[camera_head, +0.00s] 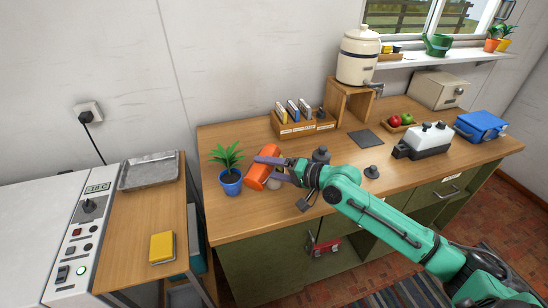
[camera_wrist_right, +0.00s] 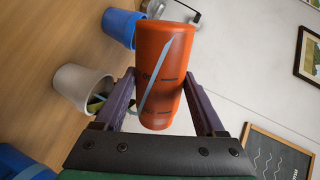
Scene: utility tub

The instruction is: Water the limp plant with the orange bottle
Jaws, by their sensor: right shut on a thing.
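The orange bottle (camera_head: 262,168) is tilted above the counter, just right of the potted plant. My right gripper (camera_head: 272,169) is shut on it; in the right wrist view the bottle (camera_wrist_right: 163,60) sits between the two fingers (camera_wrist_right: 160,80). The plant (camera_head: 227,154) has green leaves spread outward and stands in a blue pot (camera_head: 231,183) near the counter's left end. A blue pot (camera_wrist_right: 119,26) shows beside the bottle in the right wrist view. I cannot tell whether water is flowing. My left gripper is out of view.
The wooden counter (camera_head: 225,218) has a divided wooden box (camera_head: 302,129) at the back. A cream dispenser (camera_head: 358,56) stands on a wooden stand. A white-grey pot (camera_wrist_right: 78,88) is close to the bottle in the wrist view. A metal tray (camera_head: 148,173) lies left, beyond a gap.

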